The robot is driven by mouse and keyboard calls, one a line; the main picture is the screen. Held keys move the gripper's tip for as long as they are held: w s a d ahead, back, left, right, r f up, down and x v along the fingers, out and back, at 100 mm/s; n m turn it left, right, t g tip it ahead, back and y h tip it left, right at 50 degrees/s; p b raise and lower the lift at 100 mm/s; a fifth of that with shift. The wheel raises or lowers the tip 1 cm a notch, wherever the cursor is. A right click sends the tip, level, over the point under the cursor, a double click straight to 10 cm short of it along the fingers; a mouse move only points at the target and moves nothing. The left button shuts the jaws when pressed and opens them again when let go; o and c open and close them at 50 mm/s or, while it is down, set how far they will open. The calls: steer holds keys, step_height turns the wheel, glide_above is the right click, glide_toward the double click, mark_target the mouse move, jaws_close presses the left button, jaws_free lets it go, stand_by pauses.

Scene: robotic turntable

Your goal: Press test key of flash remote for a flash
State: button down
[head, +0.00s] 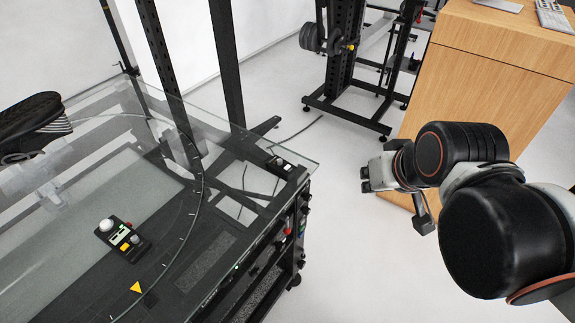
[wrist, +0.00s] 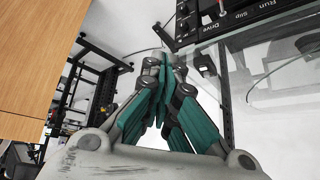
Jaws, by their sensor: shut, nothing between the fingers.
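A small black device with pale parts (head: 279,164) lies at the near right corner of the glass top; it may be the flash remote, but its keys are too small to read. My gripper (head: 366,180) hangs over open floor, to the right of the glass corner and apart from both devices. In the wrist view its teal-padded fingers (wrist: 165,62) are closed together and empty.
The glass tabletop (head: 305,168) stands on a black cart frame. A black panel labelled Drive, Slip and Run (wrist: 228,14) shows at the top of the wrist view. A wooden cabinet (head: 480,85) stands behind my arm. A black shoe (head: 30,115) is at far left.

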steer(key=w+a+r+g+y+p, duration=0.1)
steer(key=w+a+r+y+p, duration=0.2)
steer(key=w+a, duration=0.5)
steer(key=n+g+y+p, duration=0.1)
steer(key=n+y+p, duration=0.1)
steer(key=y+p, duration=0.3)
glide_above(290, 166)
steer(key=p, duration=0.1)
step_height(290, 166, down, 4)
steer(key=h, duration=0.1)
steer(key=shift+w+f, duration=0.25)
steer(key=shift+f, duration=0.1)
step_height(290, 166, down, 9)
steer(key=b, duration=0.6)
steer(key=shift+b, duration=0.35)
steer(key=shift+f+b, duration=0.25)
steer(key=shift+b, duration=0.2)
